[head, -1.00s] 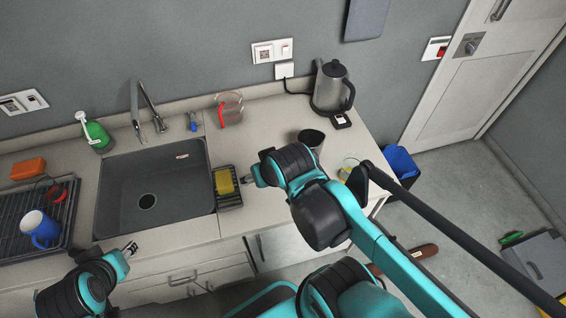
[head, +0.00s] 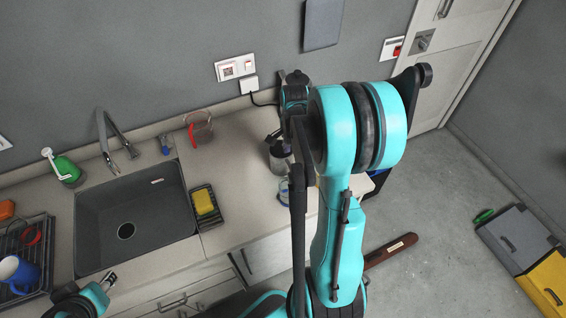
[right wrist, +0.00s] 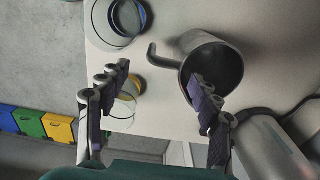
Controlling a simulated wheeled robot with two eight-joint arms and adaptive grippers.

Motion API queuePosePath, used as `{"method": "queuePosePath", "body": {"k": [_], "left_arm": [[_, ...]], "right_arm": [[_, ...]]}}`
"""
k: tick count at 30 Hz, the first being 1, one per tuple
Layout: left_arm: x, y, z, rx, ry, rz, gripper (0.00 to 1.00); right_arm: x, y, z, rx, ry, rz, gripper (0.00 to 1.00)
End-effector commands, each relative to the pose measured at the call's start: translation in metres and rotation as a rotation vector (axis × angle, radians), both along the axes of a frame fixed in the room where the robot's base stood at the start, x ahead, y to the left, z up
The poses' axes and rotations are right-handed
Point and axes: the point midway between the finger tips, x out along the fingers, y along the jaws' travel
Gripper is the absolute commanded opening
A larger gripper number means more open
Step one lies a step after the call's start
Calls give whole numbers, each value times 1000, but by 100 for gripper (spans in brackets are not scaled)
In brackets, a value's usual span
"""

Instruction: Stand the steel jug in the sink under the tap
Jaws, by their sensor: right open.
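The steel jug (head: 280,158) stands on the counter right of the sink, partly hidden by my right arm. In the right wrist view the jug (right wrist: 207,58) shows its dark open mouth, with its handle toward the left. My right gripper (right wrist: 158,85) is open and empty, its right finger overlapping the jug's rim in that view; I cannot tell whether they touch. The sink (head: 150,208) is empty, with the tap (head: 122,138) at its back edge. My left gripper (head: 108,281) is at the lower left, in front of the sink; its jaws are too small to read.
The kettle (right wrist: 268,150) is close to my right gripper. A glass container (right wrist: 118,22) stands near the jug. A sponge holder (head: 207,212), a red-handled glass jug (head: 200,131) and a green bottle (head: 66,170) are around the sink. A dish rack (head: 35,250) is left.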

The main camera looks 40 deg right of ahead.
Motion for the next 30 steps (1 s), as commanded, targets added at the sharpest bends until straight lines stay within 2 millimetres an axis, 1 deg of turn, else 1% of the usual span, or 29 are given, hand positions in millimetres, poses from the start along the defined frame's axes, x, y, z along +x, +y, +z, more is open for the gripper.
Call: {"method": "queuePosePath", "body": {"k": [1,5,9,12,15,20,21,23,24,26,27,28,30], "left_arm": [[0,0,-3,0,0,0,40],[0,0,-7,0,0,0,40],[0,0,-12,0,0,0,40],[0,0,-14,0,0,0,40],[0,0,-14,0,0,0,40],[0,0,-14,0,0,0,40],[0,0,-14,0,0,0,40],[0,0,-13,0,0,0,40],[0,0,-14,0,0,0,40],[0,0,-14,0,0,0,40],[0,0,-14,0,0,0,40],[0,0,-14,0,0,0,40],[0,0,-14,0,0,0,40]], "right_arm": [[0,0,-8,0,-1,1,64],[1,1,-24,0,-1,3,64],[1,2,-47,-2,-2,4,64],[1,2,-57,-2,-2,4,64],[0,2,-61,-2,-2,5,64],[0,2,-60,-2,-2,5,64],[0,2,-60,-2,-2,5,61],[0,2,-60,-2,-2,5,45],[0,2,-60,-2,-2,5,35],[0,2,-60,-2,-2,5,19],[0,2,-60,-2,-2,5,8],[0,2,-60,-2,-2,5,0],[0,2,-60,-2,-2,5,0]]}}
